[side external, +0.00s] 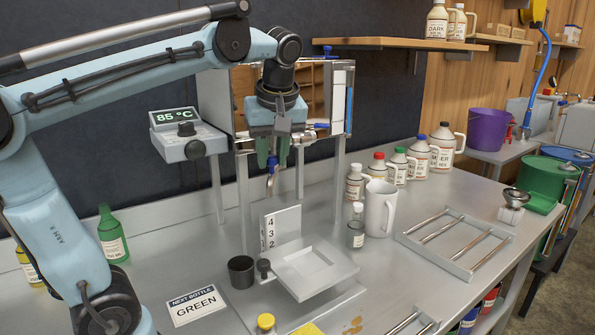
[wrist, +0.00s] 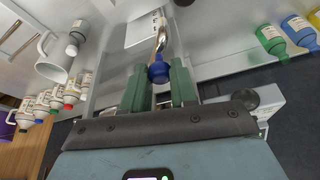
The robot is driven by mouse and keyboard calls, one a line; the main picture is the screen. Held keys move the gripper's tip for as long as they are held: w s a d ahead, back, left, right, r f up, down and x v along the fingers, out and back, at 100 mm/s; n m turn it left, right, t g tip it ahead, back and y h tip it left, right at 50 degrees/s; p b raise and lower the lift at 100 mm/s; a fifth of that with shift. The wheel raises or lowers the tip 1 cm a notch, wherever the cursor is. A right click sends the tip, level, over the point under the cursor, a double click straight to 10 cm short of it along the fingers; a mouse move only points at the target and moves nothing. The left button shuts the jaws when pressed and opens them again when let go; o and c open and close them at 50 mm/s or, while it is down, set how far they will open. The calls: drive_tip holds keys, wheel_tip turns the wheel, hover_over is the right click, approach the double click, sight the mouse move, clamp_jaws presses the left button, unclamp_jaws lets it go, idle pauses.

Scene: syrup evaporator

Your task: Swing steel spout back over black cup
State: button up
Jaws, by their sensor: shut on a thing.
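My gripper (side external: 272,163) is in front of the evaporator with its green fingers pointing down. It is shut on the blue grip of the steel spout (side external: 272,185). In the wrist view the blue grip (wrist: 158,72) sits between the green fingers, with the steel spout (wrist: 161,38) running away from it. The black cup (side external: 241,272) stands upright on the bench, below and left of the spout. The spout hangs above the numbered plate, to the right of the cup, and not over it. I cannot make out the cup in the wrist view.
A white square platform (side external: 314,268) stands right of the cup, with the numbered plate (side external: 281,229) behind it. A temperature box (side external: 187,135) reading 85 °C is at left. A white mug (side external: 380,208) and several bottles stand at right. A GREEN card (side external: 197,304) lies in front.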

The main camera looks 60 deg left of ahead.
drive_tip(key=shift+s+a, duration=0.1)
drive_tip(key=shift+s, duration=0.05)
drive_tip(key=shift+s+a, duration=0.65)
drive_tip(key=shift+a, duration=0.3)
idle(0.3)
drive_tip(key=shift+s+a, duration=0.5)
drive_tip(key=shift+a, duration=0.25)
drive_tip(key=shift+a, duration=0.1)
